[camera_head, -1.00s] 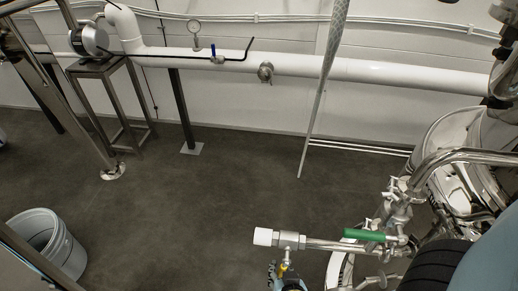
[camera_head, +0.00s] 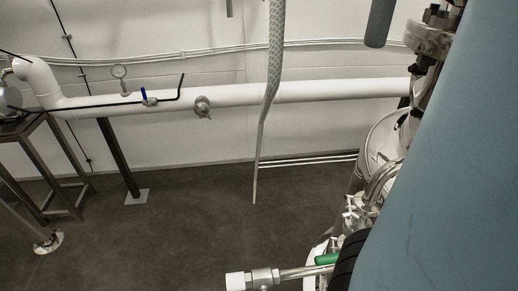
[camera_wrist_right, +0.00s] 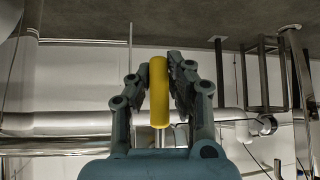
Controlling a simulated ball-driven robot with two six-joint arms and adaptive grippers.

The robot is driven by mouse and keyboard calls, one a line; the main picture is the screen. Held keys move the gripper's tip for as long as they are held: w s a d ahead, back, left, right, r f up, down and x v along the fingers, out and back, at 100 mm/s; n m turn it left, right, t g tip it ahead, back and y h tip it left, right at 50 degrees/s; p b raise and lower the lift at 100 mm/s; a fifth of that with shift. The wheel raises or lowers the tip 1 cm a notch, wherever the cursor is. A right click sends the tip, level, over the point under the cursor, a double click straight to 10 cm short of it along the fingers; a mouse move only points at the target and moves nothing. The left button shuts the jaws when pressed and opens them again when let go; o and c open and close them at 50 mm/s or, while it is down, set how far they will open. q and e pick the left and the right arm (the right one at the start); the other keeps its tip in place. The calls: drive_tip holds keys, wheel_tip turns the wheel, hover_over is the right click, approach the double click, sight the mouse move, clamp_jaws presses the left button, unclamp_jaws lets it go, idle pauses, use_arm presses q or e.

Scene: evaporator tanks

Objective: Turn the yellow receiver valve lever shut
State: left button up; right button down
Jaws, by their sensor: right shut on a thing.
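The yellow lever (camera_wrist_right: 159,100) is upright in the middle of the right wrist view, a smooth rounded handle on a short metal stem. My right gripper (camera_wrist_right: 158,70) is closed around it, with one dark finger on each side. The lever is out of the head view. In the head view, a metal valve fitting with a white end cap (camera_head: 236,281) shows at the bottom edge. My left gripper is in neither view.
A green valve handle (camera_head: 327,259) sits beside the fitting, partly behind my arm. Shiny steel tank parts (camera_head: 385,145) stand at the right. A hanging hose (camera_head: 271,80) drops to the open floor. A white pipe (camera_head: 240,97) runs along the wall.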

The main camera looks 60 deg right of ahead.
drive_tip(key=shift+s+d, duration=0.1)
drive_tip(key=shift+s, duration=0.1)
drive_tip(key=c, duration=1.3)
unclamp_jaws()
drive_tip(key=shift+o, duration=0.4)
drive_tip(key=shift+w, duration=0.1)
